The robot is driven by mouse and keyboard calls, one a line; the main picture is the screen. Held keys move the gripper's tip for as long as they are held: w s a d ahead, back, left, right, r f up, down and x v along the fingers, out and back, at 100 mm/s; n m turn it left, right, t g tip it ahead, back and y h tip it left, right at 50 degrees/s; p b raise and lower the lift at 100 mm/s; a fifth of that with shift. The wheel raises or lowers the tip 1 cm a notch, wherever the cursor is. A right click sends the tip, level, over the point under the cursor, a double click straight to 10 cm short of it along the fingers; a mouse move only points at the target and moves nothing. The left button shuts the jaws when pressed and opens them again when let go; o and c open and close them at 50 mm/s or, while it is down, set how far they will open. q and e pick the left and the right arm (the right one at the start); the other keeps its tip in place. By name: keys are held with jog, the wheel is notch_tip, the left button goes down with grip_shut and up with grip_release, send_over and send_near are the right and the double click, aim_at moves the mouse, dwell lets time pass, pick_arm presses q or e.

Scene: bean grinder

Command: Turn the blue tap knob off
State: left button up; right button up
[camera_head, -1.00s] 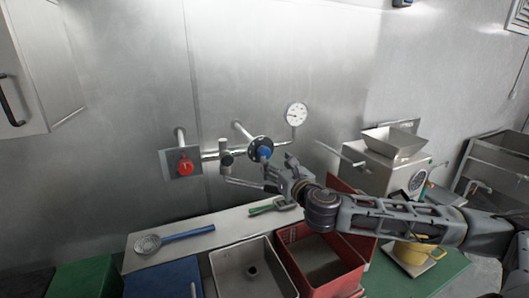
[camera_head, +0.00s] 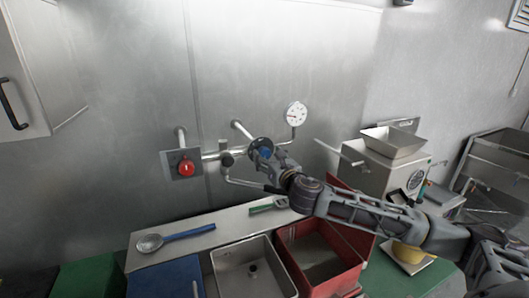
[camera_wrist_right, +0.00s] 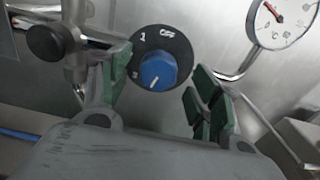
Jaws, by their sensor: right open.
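The blue tap knob (camera_wrist_right: 158,72) sits on a round black dial (camera_wrist_right: 176,47) marked "1" and "OFF" in the right wrist view. The white line on the knob points down and slightly left, away from the "OFF" mark. In the head view the knob (camera_head: 265,153) is partly covered by my right gripper (camera_head: 268,160). In the wrist view my right gripper (camera_wrist_right: 163,95) is open, with one green-padded finger on each side of the knob. I cannot tell whether either finger touches it. My left gripper is not in view.
A red button (camera_head: 187,168) on a wall plate and a pressure or temperature gauge (camera_head: 296,114) flank the pipes. Below are a metal sink (camera_head: 225,262), a red bin (camera_head: 345,283) and a blue-handled strainer (camera_head: 188,233). A grinder (camera_head: 388,175) stands to the right.

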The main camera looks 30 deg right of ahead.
aim_at(265, 154)
jog(key=shift+w+d+p, duration=0.1)
jog(key=shift+w+p, duration=0.35)
jog(key=shift+w, duration=1.35)
jog(key=shift+c, duration=0.4)
jog(key=c, duration=1)
